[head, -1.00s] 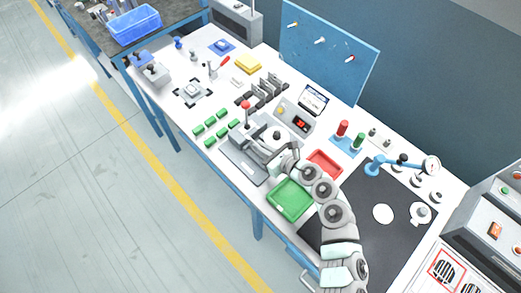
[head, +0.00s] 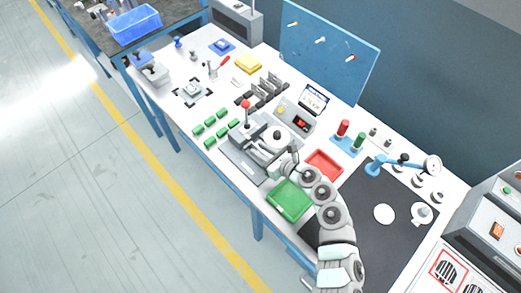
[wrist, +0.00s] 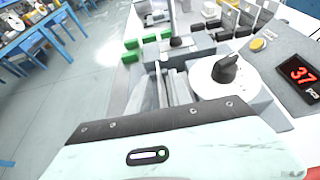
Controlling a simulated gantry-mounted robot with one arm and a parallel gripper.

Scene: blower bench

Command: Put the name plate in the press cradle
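The press (head: 242,158) is a grey machine with a red-knobbed lever (head: 245,105), mid-bench near the front edge. My gripper (head: 258,153) is low over the press, beside a white round part with a dark knob (head: 277,135). In the wrist view my gripper (wrist: 172,88) points at the grey press parts, with the dark-knobbed white disc (wrist: 222,75) just right of it. The finger gap is too small and cluttered to tell whether it is open or shut. I cannot make out the name plate or the cradle; they may be hidden by my gripper or the press.
A green tray (head: 289,212) and a red tray (head: 323,165) lie near my arm. Several green blocks (head: 210,123) sit left of the press. A counter with a red display (head: 297,122) stands behind it. A dark mat (head: 350,205) lies right.

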